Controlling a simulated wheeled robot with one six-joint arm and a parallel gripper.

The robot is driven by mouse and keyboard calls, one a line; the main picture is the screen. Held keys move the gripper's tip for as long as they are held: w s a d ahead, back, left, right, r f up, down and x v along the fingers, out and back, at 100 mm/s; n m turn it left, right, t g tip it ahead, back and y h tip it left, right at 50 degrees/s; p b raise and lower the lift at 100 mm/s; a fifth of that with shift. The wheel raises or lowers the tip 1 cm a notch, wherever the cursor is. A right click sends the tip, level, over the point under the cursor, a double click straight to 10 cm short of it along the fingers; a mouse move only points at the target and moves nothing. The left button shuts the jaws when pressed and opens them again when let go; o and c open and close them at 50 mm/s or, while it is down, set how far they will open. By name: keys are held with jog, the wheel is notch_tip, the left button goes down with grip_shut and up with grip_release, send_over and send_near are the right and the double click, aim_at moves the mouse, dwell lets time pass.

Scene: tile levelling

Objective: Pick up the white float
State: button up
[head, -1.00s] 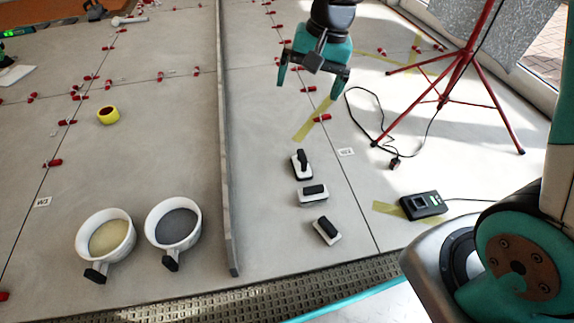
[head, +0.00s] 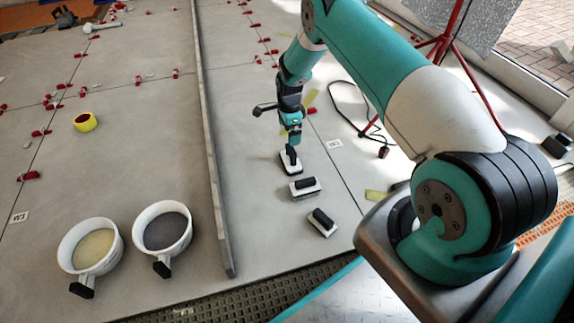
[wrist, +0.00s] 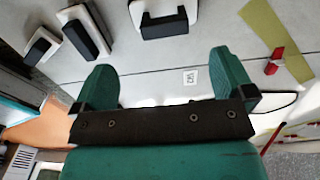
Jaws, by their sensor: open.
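Three floats with pale bases and black handles lie in a row on the grey floor: a far one (head: 291,168), a middle one (head: 303,194) and a near one (head: 328,230). One float (wrist: 181,29) lies just beyond the fingers at the top. Two more floats (wrist: 73,16) (wrist: 31,31) are at upper left.
A long grey straightedge (head: 207,150) stands to the left of the floats. A red tripod (head: 440,48) with a black cable (head: 340,90) stands behind my arm.

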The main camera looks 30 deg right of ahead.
aim_at(291, 149)
notch_tip(291, 149, down, 7)
jog(key=b, duration=0.3)
jog(key=f+b, duration=0.2)
jog(key=d+f+b, duration=0.1)
jog(key=f+b, duration=0.2)
jog(key=shift+w+f, duration=0.1)
jog(key=shift+w, duration=0.1)
jog(key=c, duration=1.1)
